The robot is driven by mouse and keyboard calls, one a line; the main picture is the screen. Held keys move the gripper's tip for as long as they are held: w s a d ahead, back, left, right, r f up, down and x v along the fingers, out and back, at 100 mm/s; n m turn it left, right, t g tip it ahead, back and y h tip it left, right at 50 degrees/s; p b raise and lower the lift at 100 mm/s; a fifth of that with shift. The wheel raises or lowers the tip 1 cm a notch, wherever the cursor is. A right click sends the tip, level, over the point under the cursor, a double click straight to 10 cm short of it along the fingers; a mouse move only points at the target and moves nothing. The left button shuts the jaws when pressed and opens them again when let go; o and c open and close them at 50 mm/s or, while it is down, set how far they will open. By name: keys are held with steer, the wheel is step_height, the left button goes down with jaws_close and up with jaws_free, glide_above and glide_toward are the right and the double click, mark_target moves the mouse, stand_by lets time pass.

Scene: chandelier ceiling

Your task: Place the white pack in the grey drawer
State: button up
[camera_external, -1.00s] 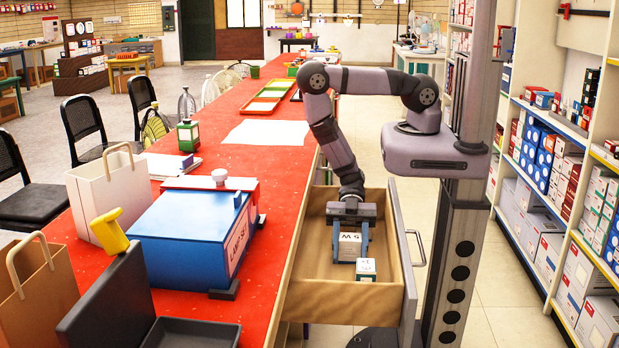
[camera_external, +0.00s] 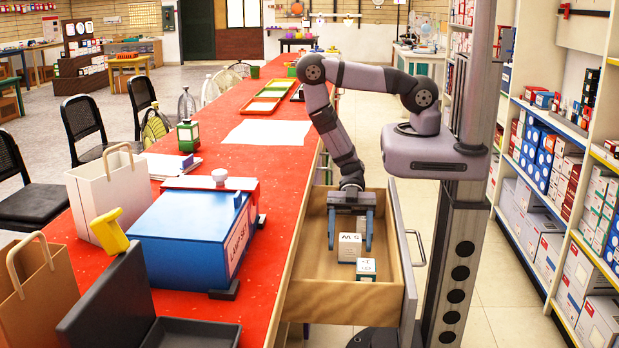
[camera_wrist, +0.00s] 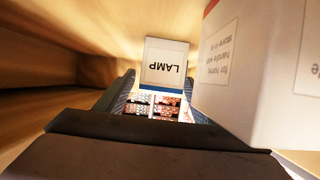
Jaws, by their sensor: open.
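The drawer (camera_external: 330,297) is pulled out from the red counter, with light wooden walls and a grey front. The white pack (camera_external: 349,248), marked "5 W" on top, sits inside it. My gripper (camera_external: 350,247) hangs over the drawer, its blue fingers spread apart on either side of the pack with gaps. In the wrist view my gripper (camera_wrist: 158,100) has its fingers apart. A white box marked "LAMP" (camera_wrist: 164,65) and a larger white box (camera_wrist: 245,75) show there; I cannot tell for sure which is the pack.
A smaller white box (camera_external: 366,269) with green trim stands in the drawer just in front of the pack. The counter (camera_external: 262,285) on the left holds a blue case (camera_external: 185,235). Stocked shelves (camera_external: 545,150) stand at the right.

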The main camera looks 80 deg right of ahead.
mark_target(350, 234)
steer(key=r, duration=0.3)
steer(key=d+r+p, duration=0.1)
steer(key=r, duration=0.2)
steer(key=shift+d+r, duration=0.1)
steer(key=shift+r, duration=0.1)
steer(key=shift+r+p, duration=0.4)
steer(key=shift+r, duration=0.2)
steer(key=shift+f, duration=0.1)
steer(key=shift+w+d+f+h, duration=0.1)
steer(key=shift+f+h, duration=0.1)
steer(key=shift+h, duration=0.2)
steer(key=w+d+m+t+h+p, duration=0.1)
steer(key=w+d+m+h+p, duration=0.45)
steer(key=d+m+h, duration=0.35)
steer(key=s+d+r+m+g+h+b, duration=0.1)
steer(key=d+r+m+h, duration=0.3)
steer(key=d+r+m, duration=0.4)
steer(key=d+r, duration=0.5)
steer(key=d, duration=0.1)
steer(key=shift+d+r+m, duration=0.3)
steer(key=shift+d+r, duration=0.05)
steer(key=shift+r, duration=0.05)
steer(key=shift+o, duration=0.5)
steer(key=shift+s+r+b, duration=0.2)
steer(key=shift+r+b, duration=0.1)
steer(key=shift+r, duration=0.1)
